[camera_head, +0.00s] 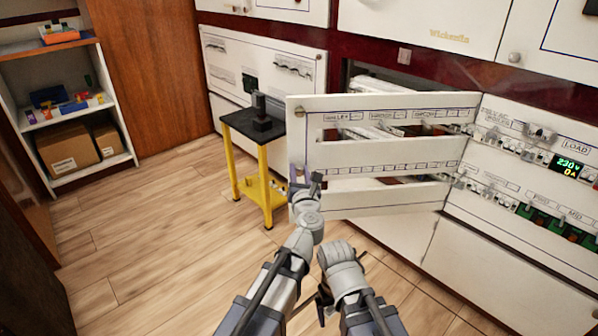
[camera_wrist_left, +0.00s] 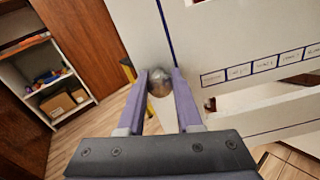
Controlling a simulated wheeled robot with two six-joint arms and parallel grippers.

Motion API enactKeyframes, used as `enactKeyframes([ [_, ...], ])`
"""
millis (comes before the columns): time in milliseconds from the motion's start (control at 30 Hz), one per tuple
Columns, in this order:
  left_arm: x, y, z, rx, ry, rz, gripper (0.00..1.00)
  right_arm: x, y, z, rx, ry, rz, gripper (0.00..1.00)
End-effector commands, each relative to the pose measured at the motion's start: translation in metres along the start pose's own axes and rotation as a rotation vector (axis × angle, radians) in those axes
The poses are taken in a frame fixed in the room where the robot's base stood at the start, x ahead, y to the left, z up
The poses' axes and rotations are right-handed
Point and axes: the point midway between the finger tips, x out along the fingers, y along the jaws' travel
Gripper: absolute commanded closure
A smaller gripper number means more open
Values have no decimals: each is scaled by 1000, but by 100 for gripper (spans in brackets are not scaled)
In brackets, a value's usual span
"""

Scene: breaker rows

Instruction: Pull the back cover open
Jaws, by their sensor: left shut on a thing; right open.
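The back cover (camera_head: 390,157) is a white slotted panel with blue lines and printed labels, standing swung out from the cabinet in the head view. It also fills the upper right of the left wrist view (camera_wrist_left: 215,50). My left gripper (camera_head: 305,180) is at the cover's left edge. In the left wrist view its purple-grey fingers (camera_wrist_left: 160,90) are shut on a round metal knob (camera_wrist_left: 160,82) at that edge. My right gripper (camera_head: 324,298) is low in the middle of the head view, open and apart from the cover, partly hidden by its own arm.
A yellow-legged stand (camera_head: 258,165) with a black top and dark device is left of and behind the cover. A breaker panel with a lit display (camera_head: 567,167) is on the right. Shelves (camera_head: 75,110) stand far left. The wooden floor (camera_head: 160,240) at left is clear.

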Motion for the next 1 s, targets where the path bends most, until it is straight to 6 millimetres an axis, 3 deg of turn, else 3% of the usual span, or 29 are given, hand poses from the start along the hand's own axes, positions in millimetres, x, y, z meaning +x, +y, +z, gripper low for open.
enactKeyframes([
  [167,0,1,0,1,0,2,100,0,0,0,0,0,0,7],
  [200,0,1,0,1,0,2,64,0,0,0,0,0,0,7],
  [433,0,0,0,1,0,0,38,0,0,0,0,0,0,7],
  [767,0,0,1,0,0,-1,36,-1,0,0,0,0,0,7],
  [1000,0,4,16,0,0,-1,36,-16,2,1,-3,0,0,7],
])
